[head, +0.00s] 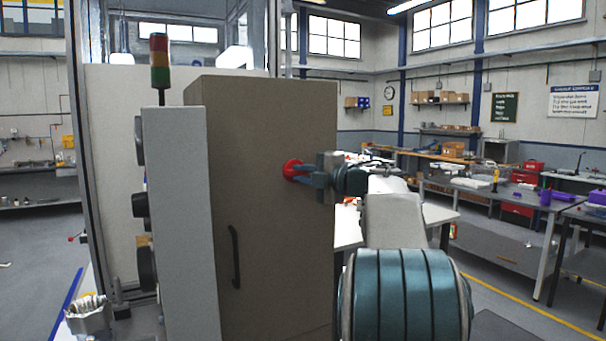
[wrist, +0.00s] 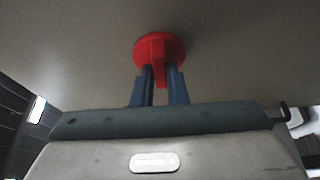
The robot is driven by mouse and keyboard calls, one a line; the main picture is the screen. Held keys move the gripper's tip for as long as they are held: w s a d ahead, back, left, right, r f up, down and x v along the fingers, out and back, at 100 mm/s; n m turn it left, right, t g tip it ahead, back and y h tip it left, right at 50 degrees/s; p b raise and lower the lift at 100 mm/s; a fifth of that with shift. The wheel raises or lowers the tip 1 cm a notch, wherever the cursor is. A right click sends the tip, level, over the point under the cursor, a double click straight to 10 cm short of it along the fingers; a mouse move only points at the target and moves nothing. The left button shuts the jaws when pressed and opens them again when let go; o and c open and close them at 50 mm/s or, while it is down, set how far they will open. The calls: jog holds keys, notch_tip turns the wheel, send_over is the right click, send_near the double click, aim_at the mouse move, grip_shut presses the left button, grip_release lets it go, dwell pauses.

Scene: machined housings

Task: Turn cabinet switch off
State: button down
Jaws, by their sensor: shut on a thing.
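The cabinet (head: 270,130) is a tall grey-brown box with a dark vertical handle (head: 235,256) low on its front. Its switch (head: 291,169) is a round red knob on the upper right of that face. In the wrist view the red switch (wrist: 146,46) shows a raised grip bar pointing down the picture, toward my gripper. My gripper (head: 297,172) reaches in from the right, and its two blue fingers (wrist: 161,78) are shut on the switch's bar. The fingers hide part of the bar.
A white table (head: 432,213) stands behind my arm. Workbenches with red boxes (head: 515,205) line the right side.

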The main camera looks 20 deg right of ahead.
jog(key=c, duration=1.4)
grip_release()
jog(key=shift+c, duration=0.2)
jog(key=b+v, duration=0.2)
jog(key=v, duration=1.1)
jog(key=shift+s+b, duration=0.4)
jog(key=shift+w+d, duration=0.1)
jog(key=shift+d, duration=0.05)
